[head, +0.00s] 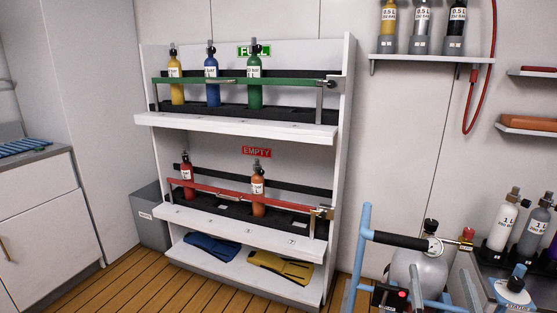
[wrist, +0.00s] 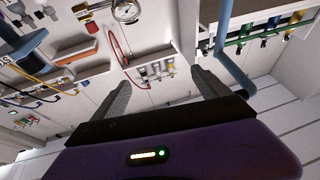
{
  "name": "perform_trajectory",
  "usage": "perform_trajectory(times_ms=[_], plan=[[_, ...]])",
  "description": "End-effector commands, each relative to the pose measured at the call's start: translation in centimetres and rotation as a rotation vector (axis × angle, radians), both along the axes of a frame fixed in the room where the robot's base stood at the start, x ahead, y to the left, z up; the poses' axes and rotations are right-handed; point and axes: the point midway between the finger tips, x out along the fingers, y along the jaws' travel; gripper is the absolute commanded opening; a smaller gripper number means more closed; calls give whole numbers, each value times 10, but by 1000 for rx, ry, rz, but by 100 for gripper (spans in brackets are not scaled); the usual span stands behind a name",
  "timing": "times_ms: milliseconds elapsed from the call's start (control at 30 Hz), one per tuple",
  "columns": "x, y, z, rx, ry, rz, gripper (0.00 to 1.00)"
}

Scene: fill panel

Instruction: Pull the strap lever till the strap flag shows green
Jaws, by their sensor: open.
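A blue tubular frame (head: 361,250) stands at the lower right of the head view, around a grey cylinder (head: 418,270) with a gauge (head: 435,247) on top. A black box with a red round spot (head: 402,295) is fixed low on the frame. I cannot tell whether it is the strap flag, and I cannot make out the strap lever. My gripper (wrist: 160,86) shows in the wrist view, open, with nothing between its fingers. It is out of the head view. A blue tube (wrist: 236,72) passes near its right finger; whether they touch is unclear.
A rack (head: 343,150) of upright bottles behind green and red bars stands at the back. A shelf (head: 430,59) with bottles and a red hose (head: 470,115) hang on the wall. Larger bottles (head: 500,222) stand at right. Wooden floor (head: 150,290) is clear at lower left.

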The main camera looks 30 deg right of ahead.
Motion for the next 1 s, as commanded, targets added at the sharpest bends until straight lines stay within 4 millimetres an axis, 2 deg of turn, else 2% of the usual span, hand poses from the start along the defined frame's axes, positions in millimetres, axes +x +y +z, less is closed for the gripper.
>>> perform_trajectory(times_ms=[167,267,400,600,800,1000], plan=[[-12,63,-36,46,78,101,86],[-28,109,-58,79,137,177,86],[-57,168,-79,120,222,283,86],[-110,239,-96,173,350,431,86],[-161,286,-97,214,464,553,86],[-197,310,-92,239,546,633,86]])
